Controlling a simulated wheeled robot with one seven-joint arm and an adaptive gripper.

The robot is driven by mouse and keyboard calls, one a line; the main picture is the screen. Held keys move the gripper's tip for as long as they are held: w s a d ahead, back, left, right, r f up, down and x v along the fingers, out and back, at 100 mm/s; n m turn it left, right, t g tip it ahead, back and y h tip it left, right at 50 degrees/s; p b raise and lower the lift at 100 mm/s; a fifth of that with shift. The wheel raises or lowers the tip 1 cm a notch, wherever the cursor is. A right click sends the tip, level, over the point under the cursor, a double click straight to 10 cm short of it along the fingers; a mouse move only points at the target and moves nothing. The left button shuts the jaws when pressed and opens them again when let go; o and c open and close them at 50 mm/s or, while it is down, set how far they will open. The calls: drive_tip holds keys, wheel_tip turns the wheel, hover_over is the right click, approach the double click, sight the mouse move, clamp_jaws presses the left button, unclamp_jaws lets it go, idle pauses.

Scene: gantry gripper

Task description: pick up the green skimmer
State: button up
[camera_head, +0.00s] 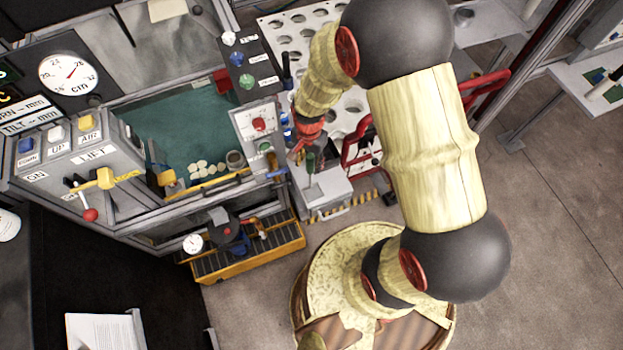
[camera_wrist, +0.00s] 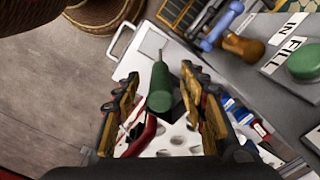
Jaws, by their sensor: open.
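In the head view the green skimmer (camera_head: 310,162) stands roughly upright over a pale grey box, just below my gripper (camera_head: 300,150). My gripper (camera_wrist: 160,73) is open, with one finger on each side of the handle and gaps on both sides. I cannot tell how deep the handle sits between the fingers. The skimmer's lower end is hard to make out.
A white rack with round holes (camera_head: 352,105) and a red-handled item (camera_head: 358,150) are close by. The control panel (camera_head: 257,122) with a green FILL button (camera_wrist: 306,62) stands beside my gripper.

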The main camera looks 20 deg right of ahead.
wheel_tip(320, 180, down, 5)
drive_tip(key=shift+w+d+r+b, duration=0.15)
drive_tip(key=shift+b, duration=0.45)
drive_tip(key=shift+c, duration=0.6)
clamp_jaws()
